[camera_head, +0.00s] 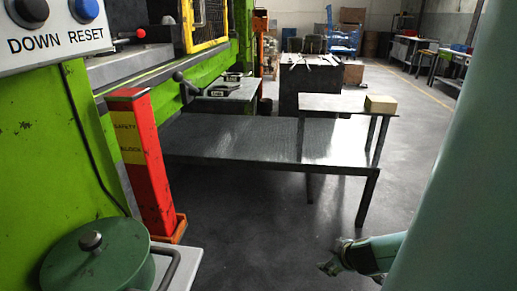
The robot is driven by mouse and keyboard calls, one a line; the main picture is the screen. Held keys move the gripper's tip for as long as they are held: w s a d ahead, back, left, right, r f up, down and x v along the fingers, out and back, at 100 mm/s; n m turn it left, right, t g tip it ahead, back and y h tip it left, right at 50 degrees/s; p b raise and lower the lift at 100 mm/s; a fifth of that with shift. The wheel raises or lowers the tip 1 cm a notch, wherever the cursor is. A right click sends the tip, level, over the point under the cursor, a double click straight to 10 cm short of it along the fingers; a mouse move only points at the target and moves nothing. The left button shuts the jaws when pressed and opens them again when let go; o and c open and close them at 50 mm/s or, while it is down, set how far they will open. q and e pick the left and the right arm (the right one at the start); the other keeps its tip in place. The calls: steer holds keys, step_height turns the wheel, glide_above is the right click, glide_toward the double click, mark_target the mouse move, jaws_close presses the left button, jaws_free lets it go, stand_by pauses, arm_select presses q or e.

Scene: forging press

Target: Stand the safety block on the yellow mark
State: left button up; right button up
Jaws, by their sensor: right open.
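The safety block (147,165) is a tall red post with yellow labels reading SAFETY and BLOCK. It stands nearly upright beside the green press, its foot in a low orange holder (176,232). I cannot make out the yellow mark in this view. My right gripper (330,258) is at the lower right, low over the grey floor. It is open and empty, well to the right of the block and apart from it. My left gripper is not in view.
A dark metal table (250,138) stands right of the block, with a raised shelf carrying a pale yellow box (380,104). A green lidded pot (98,262) is at the lower left, below the DOWN/RESET button panel (55,38). Floor between table and gripper is clear.

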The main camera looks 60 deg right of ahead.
steer(key=s+a+f+g+y, duration=0.1)
steer(key=s+a+f, duration=0.3)
steer(key=a, duration=0.5)
steer(key=s+a+f+g+y, duration=0.1)
steer(key=s+a+f, duration=0.3)
steer(key=a, duration=0.5)
steer(key=s+a+f+n+g+y, duration=0.1)
steer(key=s+a+f+y, duration=0.2)
steer(key=a+f, duration=0.3)
steer(key=s+a, duration=0.1)
steer(key=a, duration=0.2)
steer(key=shift+a+f, duration=0.35)
steer(key=shift+s, duration=0.1)
